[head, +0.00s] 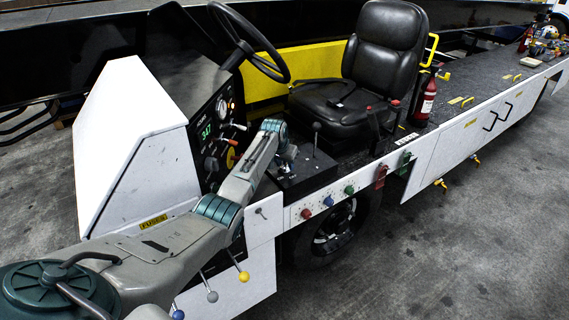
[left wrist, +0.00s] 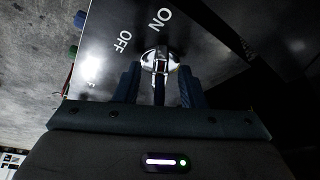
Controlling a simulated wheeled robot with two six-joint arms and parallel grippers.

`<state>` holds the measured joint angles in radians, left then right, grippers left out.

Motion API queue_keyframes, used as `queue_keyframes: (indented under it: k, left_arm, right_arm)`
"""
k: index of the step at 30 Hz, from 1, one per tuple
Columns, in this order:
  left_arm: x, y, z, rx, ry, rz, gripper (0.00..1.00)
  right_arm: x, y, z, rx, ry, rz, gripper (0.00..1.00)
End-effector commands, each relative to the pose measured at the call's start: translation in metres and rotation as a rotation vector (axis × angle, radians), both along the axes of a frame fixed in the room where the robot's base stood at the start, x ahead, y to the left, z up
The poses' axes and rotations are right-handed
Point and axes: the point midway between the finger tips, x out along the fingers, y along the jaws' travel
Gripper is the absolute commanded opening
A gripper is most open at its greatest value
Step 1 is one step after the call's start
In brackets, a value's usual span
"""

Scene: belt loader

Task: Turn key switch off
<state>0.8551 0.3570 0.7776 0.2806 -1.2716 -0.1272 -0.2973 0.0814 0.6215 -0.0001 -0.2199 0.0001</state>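The key switch (left wrist: 160,58) is a round silver switch with a key in it, on a black panel in the left wrist view. The white word ON is printed above it and OFF to its upper left. The key lies roughly upright in the picture, pointing nearer ON than OFF. My left gripper (left wrist: 159,88) has one dark finger on each side of the key, with gaps showing, so it looks open around it. In the head view my left gripper (head: 285,150) reaches the black console beside the seat, and the key is hidden there. My right gripper is out of view.
A steering wheel (head: 249,42) and gauge panel (head: 217,130) stand left of my arm. A black lever (head: 316,138) rises close to the gripper's right. The black seat (head: 345,105) is behind it. Coloured knobs (head: 328,201) line the white side panel.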

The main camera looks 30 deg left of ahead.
Motion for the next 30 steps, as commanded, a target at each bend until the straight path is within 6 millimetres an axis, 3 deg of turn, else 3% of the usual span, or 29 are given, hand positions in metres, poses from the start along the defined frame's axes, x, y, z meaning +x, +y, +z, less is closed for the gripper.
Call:
queue_keyframes:
  k: [2,8,20,30]
  left_arm:
    - [0.0,0.0,0.0,0.0,0.0,0.0,0.37]
    - [0.0,0.0,0.0,0.0,0.001,0.0,0.0]
    - [0.0,-0.001,0.001,-0.001,0.002,0.026,0.0]
    - [0.0,-0.003,0.001,-0.002,0.003,0.152,0.0]
  right_arm:
    - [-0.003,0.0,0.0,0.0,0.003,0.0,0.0]
    - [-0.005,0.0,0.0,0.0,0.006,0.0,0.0]
    - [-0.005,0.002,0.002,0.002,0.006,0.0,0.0]
    - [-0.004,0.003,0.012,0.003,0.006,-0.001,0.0]
